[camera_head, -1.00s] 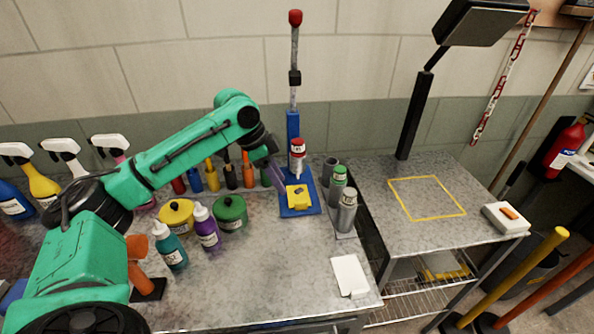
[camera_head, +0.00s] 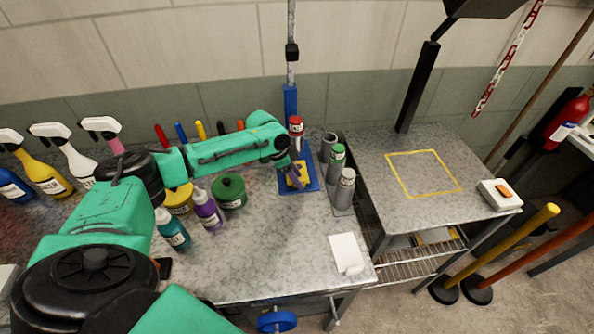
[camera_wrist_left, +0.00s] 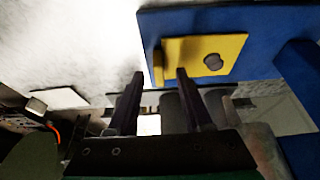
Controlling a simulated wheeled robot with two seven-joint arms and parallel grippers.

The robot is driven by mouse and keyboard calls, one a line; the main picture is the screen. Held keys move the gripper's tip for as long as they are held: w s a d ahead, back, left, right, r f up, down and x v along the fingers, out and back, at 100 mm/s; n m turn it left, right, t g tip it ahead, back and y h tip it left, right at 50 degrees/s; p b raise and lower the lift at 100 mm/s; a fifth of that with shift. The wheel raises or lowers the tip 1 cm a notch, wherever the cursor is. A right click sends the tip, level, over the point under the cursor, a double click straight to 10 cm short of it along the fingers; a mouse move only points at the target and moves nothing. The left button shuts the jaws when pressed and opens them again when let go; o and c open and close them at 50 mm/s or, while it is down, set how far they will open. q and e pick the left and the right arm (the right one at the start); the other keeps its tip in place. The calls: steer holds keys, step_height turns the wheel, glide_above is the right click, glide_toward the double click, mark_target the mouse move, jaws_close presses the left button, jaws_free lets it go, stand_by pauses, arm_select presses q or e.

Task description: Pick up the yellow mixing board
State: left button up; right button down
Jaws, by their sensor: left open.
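The yellow mixing board (camera_head: 304,179) is a small flat yellow plate lying on the blue base (camera_head: 312,185) of an upright stand. In the left wrist view the yellow mixing board (camera_wrist_left: 215,45) shows a round grey knob, with the blue base (camera_wrist_left: 270,25) around it. My left gripper (camera_head: 297,182) is at the board and partly covers it in the head view. In the left wrist view my left gripper (camera_wrist_left: 157,82) is open, fingers apart with nothing held. One fingertip overlaps the board's edge in the picture; I cannot tell whether it touches. My right gripper is not in view.
Grey canisters (camera_head: 344,188) stand close to the right of the base. A green pot (camera_head: 231,192) and a purple bottle (camera_head: 208,212) stand left. The bench front is mostly clear around a white card (camera_head: 346,250).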

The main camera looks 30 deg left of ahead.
arm_select(q)
steer(key=shift+d+f, duration=0.15)
jaws_close()
